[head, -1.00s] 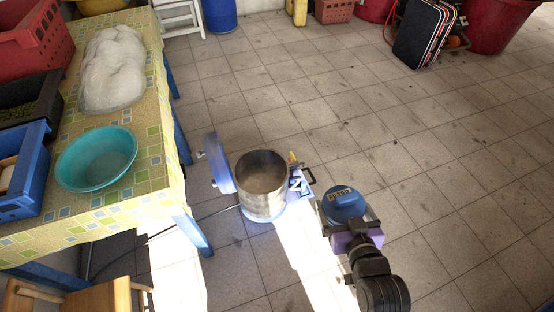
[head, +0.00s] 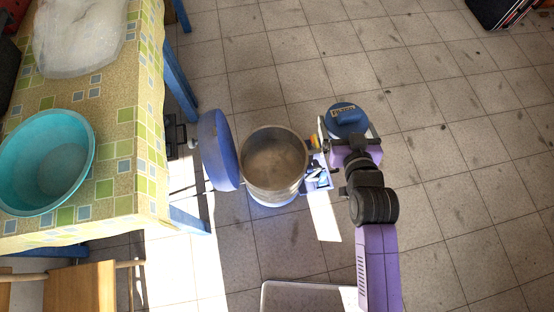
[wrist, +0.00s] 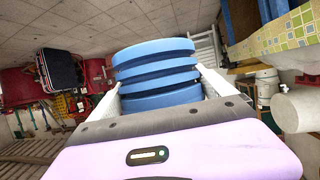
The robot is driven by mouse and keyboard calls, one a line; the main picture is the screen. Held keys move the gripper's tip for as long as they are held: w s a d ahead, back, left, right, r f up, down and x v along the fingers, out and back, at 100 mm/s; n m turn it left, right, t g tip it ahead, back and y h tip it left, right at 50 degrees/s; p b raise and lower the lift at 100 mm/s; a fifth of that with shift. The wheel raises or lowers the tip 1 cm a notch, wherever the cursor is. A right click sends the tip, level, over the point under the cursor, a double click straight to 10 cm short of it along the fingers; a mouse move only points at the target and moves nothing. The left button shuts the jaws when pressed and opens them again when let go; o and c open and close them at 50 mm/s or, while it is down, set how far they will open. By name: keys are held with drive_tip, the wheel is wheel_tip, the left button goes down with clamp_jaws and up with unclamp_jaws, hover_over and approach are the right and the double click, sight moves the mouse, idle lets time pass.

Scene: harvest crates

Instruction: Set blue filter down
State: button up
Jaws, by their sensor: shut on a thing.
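The blue filter (head: 346,116) is a round blue piece with a label on top, just right of the metal pot in the head view. In the wrist view the filter (wrist: 155,72) shows ribbed blue rings between the two fingers. My gripper (head: 348,132) is shut on it and holds it, seemingly above the floor. In the wrist view the gripper (wrist: 158,88) has one finger on each side of the filter. The filter's underside is hidden in the head view.
An open metal pot (head: 274,168) stands on the floor, its blue lid (head: 218,150) swung left and a small blue-white unit (head: 317,178) at its right. A table (head: 150,180) with a teal basin (head: 45,160) is at left. Tiled floor (head: 450,120) to the right is clear.

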drive_tip(key=w+a+f+n+g+y+b, duration=0.1)
drive_tip(key=w+a+f+n+y+b, duration=0.15)
drive_tip(key=a+f+b, duration=0.9)
drive_tip(key=w+a+f+n+y+b, duration=0.2)
drive_tip(key=w+a+f+b, duration=0.2)
drive_tip(key=a+f+b, duration=0.65)
wheel_tip(320, 180, down, 21)
drive_tip(key=d+b, duration=0.2)
drive_tip(key=b, duration=1)
drive_tip(key=shift+w+d, duration=0.2)
drive_tip(key=shift+d, duration=0.1)
drive_tip(key=shift+m, duration=0.25)
drive_tip(key=shift+f, duration=0.35)
drive_tip(key=shift+f+b, duration=0.25)
drive_tip(key=shift+b, duration=0.2)
